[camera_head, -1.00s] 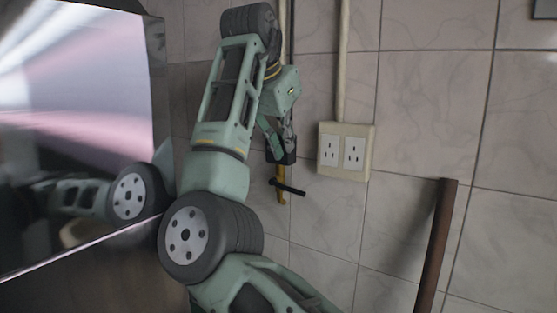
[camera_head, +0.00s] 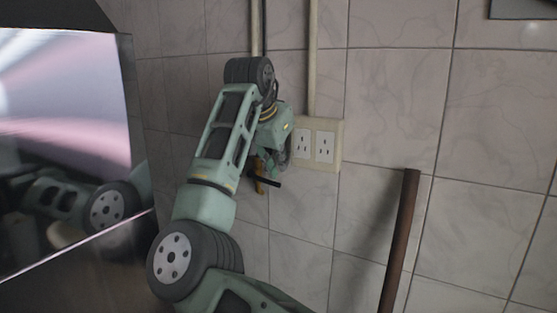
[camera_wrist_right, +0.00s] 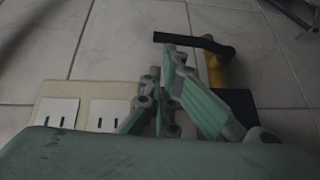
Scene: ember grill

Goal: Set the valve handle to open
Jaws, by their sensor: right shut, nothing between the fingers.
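The valve is a small yellow pipe fitting (camera_head: 260,187) on the tiled wall with a black handle (camera_head: 270,181). The handle sticks out sideways, roughly across the yellow fitting. In the right wrist view the black handle (camera_wrist_right: 190,40) runs left from the top of the yellow fitting (camera_wrist_right: 216,72). My right gripper (camera_head: 268,163) is shut and empty, right at the valve, and hides its upper part. In the right wrist view the fingertips (camera_wrist_right: 170,50) are just beside the handle; I cannot tell whether they touch it. My left gripper is not in view.
A cream wall socket (camera_head: 317,146) is close to the right of my right gripper, below a vertical conduit (camera_head: 312,60). A brown rod (camera_head: 400,240) stands further right. A shiny panel (camera_head: 65,110) at left reflects my arm.

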